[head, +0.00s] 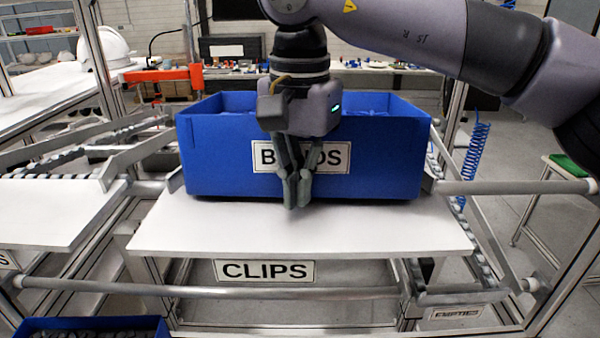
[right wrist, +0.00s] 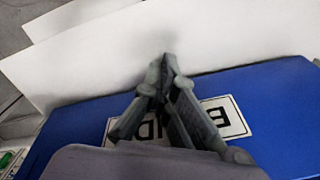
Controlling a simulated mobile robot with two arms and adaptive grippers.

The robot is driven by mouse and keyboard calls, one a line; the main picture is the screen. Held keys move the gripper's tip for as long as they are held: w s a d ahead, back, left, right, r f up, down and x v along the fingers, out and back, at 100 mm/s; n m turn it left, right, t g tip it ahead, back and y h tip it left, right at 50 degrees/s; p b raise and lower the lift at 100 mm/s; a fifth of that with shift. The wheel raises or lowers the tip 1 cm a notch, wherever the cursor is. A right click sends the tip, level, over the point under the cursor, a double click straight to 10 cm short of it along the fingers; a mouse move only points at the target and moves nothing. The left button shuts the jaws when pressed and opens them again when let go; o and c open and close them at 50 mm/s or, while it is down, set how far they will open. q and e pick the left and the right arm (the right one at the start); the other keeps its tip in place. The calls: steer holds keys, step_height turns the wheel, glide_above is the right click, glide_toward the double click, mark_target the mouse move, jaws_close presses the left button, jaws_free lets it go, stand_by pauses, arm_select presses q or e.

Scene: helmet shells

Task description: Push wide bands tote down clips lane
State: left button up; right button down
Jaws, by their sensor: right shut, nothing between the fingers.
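A wide blue tote (head: 220,160) stands upright at the lane mouth behind a white board. Its front carries a label whose ends read "B" and "DS"; my gripper hides the middle. The white board (head: 390,228) lies in front of it, above a plate reading "CLIPS" (head: 265,271). My right gripper (head: 298,203) is shut and empty, fingers pointing down in front of the tote's label. In the right wrist view the shut fingertips (right wrist: 166,62) show against the white board, with the blue tote (right wrist: 275,110) close behind. I cannot tell whether they touch it. My left gripper is not in view.
Roller lanes flank the tote, with a white board (head: 50,210) at the left. A metal rail (head: 210,290) crosses in front, and another blue tote (head: 45,325) sits at the lower left. A white helmet shell (head: 104,48) rests on the back-left table.

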steer(key=shift+w, duration=0.7)
steer(key=shift+r, duration=0.4)
steer(key=s+r, duration=0.3)
steer(key=r, duration=0.4)
